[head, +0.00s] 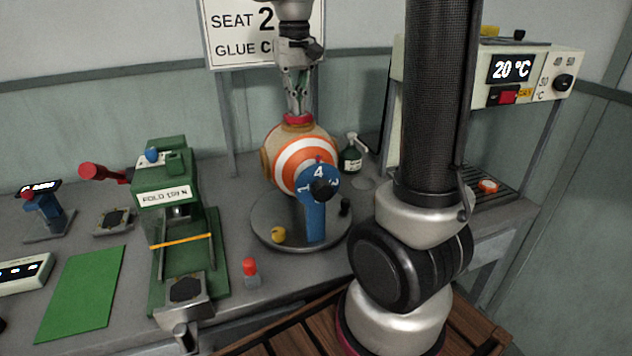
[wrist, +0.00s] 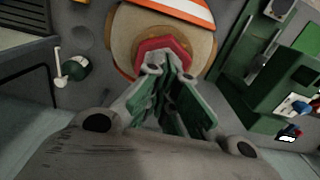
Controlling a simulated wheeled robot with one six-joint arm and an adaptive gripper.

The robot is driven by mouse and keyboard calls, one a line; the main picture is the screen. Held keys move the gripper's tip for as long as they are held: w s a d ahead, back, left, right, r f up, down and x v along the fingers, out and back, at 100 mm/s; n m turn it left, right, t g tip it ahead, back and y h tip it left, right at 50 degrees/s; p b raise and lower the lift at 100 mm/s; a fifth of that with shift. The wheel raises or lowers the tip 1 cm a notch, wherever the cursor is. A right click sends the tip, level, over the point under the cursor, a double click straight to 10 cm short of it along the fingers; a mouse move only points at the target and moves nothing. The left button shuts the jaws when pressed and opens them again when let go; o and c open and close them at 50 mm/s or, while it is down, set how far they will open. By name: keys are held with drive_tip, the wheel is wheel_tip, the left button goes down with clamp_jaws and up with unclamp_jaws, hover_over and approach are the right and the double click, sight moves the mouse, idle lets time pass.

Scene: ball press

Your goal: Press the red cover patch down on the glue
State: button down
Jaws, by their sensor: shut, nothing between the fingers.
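The red cover patch (head: 299,121) sits on top of the orange-and-white striped ball (head: 287,165). In the wrist view the patch (wrist: 165,45) is a red, many-sided piece on a tan area of the ball (wrist: 125,25). My gripper (head: 298,112) points down from above with its fingers shut and empty. Its tips are right at the patch and appear to touch it. In the wrist view the tips (wrist: 167,70) cover the near part of the patch. Any glue under the patch is hidden.
The ball rests on a round grey turntable (head: 265,225) with a blue numbered post (head: 315,215). A green press (head: 165,215) stands to the left. A dark green bottle (head: 350,158) is behind right. A heater unit (head: 545,75) reads 20 °C.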

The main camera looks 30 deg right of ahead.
idle(0.4)
wheel_tip(320, 180, up, 9)
idle(0.9)
idle(0.5)
